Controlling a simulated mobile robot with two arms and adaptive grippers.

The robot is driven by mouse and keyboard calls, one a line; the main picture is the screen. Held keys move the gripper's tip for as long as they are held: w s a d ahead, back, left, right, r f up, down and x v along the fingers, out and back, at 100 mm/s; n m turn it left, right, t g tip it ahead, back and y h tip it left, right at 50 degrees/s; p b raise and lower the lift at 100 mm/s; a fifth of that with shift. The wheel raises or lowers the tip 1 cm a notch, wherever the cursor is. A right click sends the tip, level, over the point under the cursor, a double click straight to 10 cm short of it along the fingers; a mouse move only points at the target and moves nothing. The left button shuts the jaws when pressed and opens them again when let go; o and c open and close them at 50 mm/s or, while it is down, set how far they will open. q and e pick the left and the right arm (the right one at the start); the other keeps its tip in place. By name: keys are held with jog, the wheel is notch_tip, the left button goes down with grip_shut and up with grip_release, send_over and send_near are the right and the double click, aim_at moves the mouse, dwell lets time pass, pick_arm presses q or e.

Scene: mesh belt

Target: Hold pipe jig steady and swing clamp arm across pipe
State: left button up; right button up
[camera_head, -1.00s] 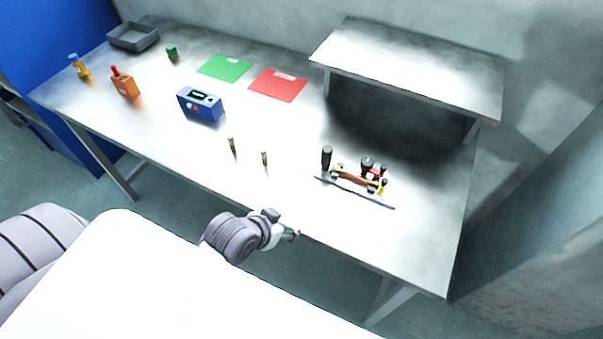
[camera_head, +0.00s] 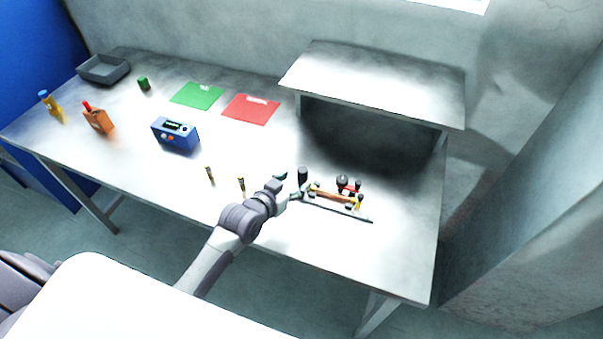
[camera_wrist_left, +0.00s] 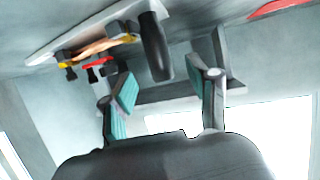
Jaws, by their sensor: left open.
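The pipe jig (camera_head: 350,211) is a thin plate near the table's front right. A copper-coloured pipe (camera_head: 333,196) lies along it on yellow supports. A red clamp arm (camera_head: 350,188) with dark knobs is behind the pipe's right part; it also shows in the left wrist view (camera_wrist_left: 98,62). An upright black post (camera_head: 303,174) stands at the jig's left end. My left gripper (camera_head: 290,184) is open beside this post. In the left wrist view the black post (camera_wrist_left: 157,48) appears between the spread fingers (camera_wrist_left: 166,84); I cannot tell whether they touch it. My right gripper is out of view.
Two small brass-coloured pieces (camera_head: 210,174) (camera_head: 241,184) stand left of my left gripper. A blue device (camera_head: 175,134), a green mat (camera_head: 198,95) and a red mat (camera_head: 251,109) lie farther back. A raised shelf (camera_head: 375,80) stands behind the jig. The table's right front is clear.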

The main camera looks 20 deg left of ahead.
aim_at(300, 177)
pick_arm(q)
jog(key=x, duration=0.4)
jog(key=shift+r, duration=0.1)
jog(key=shift+w+d+f, duration=0.15)
jog(key=shift+w+f, duration=0.1)
jog(key=shift+w, duration=0.25)
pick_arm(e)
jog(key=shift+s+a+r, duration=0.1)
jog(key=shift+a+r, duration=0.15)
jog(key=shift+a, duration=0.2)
pick_arm(q)
grip_shut()
jog(key=shift+c, duration=0.6)
grip_release()
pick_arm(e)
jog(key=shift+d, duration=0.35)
